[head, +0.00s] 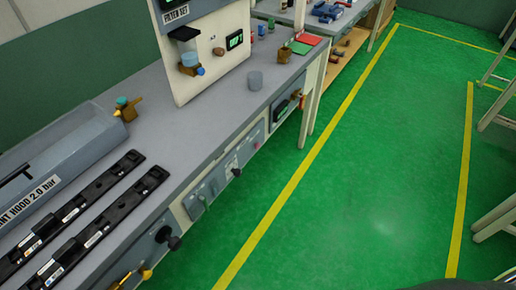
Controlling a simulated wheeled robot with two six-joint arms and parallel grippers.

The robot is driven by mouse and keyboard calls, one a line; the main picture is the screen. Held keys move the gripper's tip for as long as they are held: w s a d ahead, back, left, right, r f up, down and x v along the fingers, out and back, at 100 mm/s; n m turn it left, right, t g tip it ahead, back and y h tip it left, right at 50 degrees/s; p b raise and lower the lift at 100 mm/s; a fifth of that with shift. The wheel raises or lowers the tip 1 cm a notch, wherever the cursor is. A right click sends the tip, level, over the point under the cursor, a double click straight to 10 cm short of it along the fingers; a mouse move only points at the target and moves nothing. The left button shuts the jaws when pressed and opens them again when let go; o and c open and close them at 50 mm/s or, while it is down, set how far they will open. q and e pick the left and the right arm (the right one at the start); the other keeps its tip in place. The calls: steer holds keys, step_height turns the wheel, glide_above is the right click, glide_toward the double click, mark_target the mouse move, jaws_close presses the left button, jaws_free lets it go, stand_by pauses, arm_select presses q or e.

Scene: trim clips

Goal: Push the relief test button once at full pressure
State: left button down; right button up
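No part marked as the relief test button can be made out. A white upright panel (205,85) labelled FILTER SET carries a filter bowl with a brass body (189,59) and a blue knob (200,71), a small brown fitting (218,51) and a lit green display (235,40). A brass fitting with a teal top (127,108) stands by a grey-blue hood (62,165) whose label ends in "NT HOOD 2.0 bar". Neither of my grippers is in view.
Two black rails (75,215) lie on the grey bench (190,135). Knobs and levers stick out of the bench front, including a black knob (168,238). The green floor (345,190) between yellow lines is clear; stools stand right.

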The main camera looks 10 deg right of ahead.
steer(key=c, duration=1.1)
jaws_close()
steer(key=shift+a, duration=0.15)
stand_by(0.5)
